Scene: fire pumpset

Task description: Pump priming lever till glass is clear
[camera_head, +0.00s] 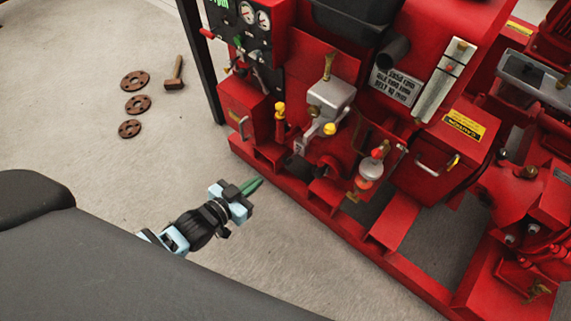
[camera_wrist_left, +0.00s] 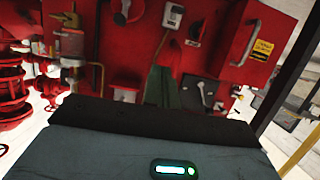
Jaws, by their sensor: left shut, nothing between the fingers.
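The red pumpset fills the upper right of the head view. A glass bowl (camera_head: 371,168) with orange-red in it hangs on its near side; a similar bowl shows at the left of the wrist view (camera_wrist_left: 73,45). Left of it is a grey housing (camera_head: 331,97) with a yellow knob (camera_head: 330,128). I cannot tell for sure which part is the priming lever. My left gripper (camera_head: 252,187) has green fingers, shut and empty, over the floor just short of the red base frame. In the wrist view its fingers (camera_wrist_left: 163,86) point at the red panel. My right gripper is not in view.
A red box with a caution label (camera_head: 440,150) stands right of the bowl, and a smaller red box (camera_head: 244,110) at the left. A dark post (camera_head: 200,60) stands left of the pumpset. Rusty flanges (camera_head: 137,104) and a hammer (camera_head: 175,75) lie on the floor.

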